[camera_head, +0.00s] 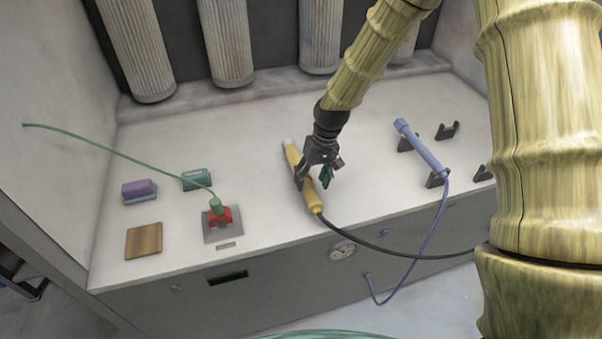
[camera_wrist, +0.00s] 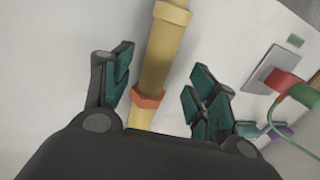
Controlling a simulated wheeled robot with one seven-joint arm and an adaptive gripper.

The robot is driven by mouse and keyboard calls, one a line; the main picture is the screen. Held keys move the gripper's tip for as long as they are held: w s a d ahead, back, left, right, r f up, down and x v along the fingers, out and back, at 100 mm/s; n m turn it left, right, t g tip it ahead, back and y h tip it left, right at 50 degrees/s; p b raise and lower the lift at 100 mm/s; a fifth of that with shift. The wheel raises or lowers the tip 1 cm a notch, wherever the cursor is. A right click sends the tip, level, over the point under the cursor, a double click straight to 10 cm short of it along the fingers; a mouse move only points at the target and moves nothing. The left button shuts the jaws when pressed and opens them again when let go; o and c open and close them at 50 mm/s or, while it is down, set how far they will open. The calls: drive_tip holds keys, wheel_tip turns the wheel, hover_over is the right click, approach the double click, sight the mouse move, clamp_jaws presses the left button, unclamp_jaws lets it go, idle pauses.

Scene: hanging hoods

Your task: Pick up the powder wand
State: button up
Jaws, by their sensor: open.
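A yellow wand (camera_head: 314,199) with a pale tip and a black hose lies on the white bench, slanting from the back toward the front edge. My gripper (camera_head: 314,181) is over its middle and hides part of it. In the wrist view the yellow wand (camera_wrist: 166,52), with an orange collar, runs between the two dark green finger pads of my gripper (camera_wrist: 161,78). The fingers are apart, with gaps on both sides of the wand. A blue-violet wand (camera_head: 422,150) with a blue hose rests on dark brackets to the right. No label shows which is the powder wand.
Left on the bench are a purple block (camera_head: 139,190), a teal block (camera_head: 196,179), a wooden block (camera_head: 144,241) and a red valve (camera_head: 220,216) with a green hose. Empty brackets (camera_head: 447,131) stand at right. Ribbed columns (camera_head: 228,40) hang behind. The bench's back left is clear.

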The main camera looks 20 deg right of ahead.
sight(310, 187)
wheel_tip(310, 187, down, 3)
drive_tip(key=shift+w+a+r+p, duration=0.1)
drive_tip(key=shift+r+p, duration=0.05)
drive_tip(key=shift+p, duration=0.4)
drive_tip(key=shift+a+f, duration=0.2)
drive_tip(key=shift+f, duration=0.75)
drive_tip(key=c, duration=1.2)
